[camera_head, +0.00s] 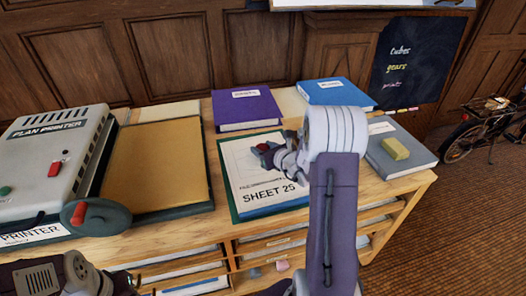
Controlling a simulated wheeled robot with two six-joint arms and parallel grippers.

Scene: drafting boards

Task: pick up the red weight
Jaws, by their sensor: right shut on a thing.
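The red weight (263,147) shows as a small red patch at my right gripper (262,153), above the upper right part of the white sheet marked "SHEET 25" (245,180). The gripper is shut on the weight and hides most of it. I cannot tell whether the weight is clear of the sheet. My right arm comes up from the bottom and covers the sheet's right side. Parts of my left arm show at the lower left, but its jaws are out of view.
A plan printer (52,150) with a red-knobbed lever stands left, beside a tan board (157,165). A purple book (245,108) and a blue book (337,93) lie behind the sheet. A grey book (408,160) with a yellow block (395,149) lies right, near the desk's edge.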

